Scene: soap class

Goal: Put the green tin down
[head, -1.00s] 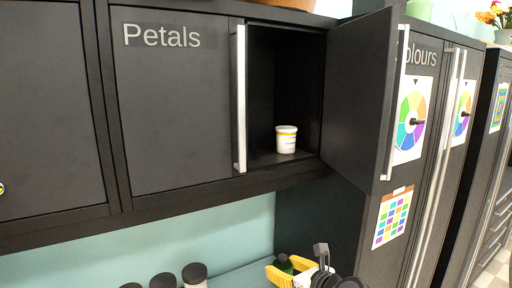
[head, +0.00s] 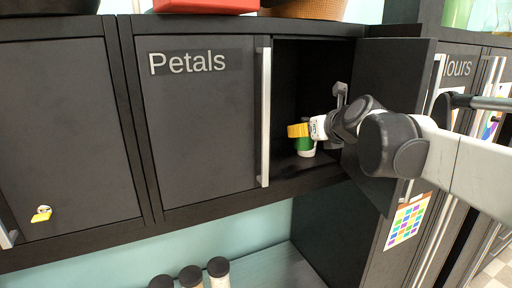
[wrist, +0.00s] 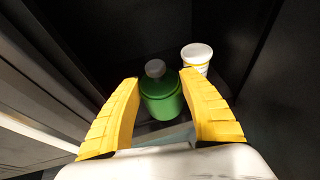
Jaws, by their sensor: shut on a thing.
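The green tin (head: 304,144) is a green cylinder with a grey knob-like top. In the head view it is inside the open Petals cupboard (head: 287,80), partly hidden by my gripper (head: 297,131). In the wrist view the tin (wrist: 161,97) stands between the two yellow fingers of my gripper (wrist: 163,108), which are shut on it. I cannot tell whether its base touches the cupboard floor. A white tub with a yellow band (wrist: 197,57) stands just behind and to the right of the tin in the wrist view.
The cupboard's open door (head: 387,75) is on the right, close to my arm. The closed Petals door (head: 200,120) with its upright handle is on the left. Several dark-capped jars (head: 218,268) stand on the counter below.

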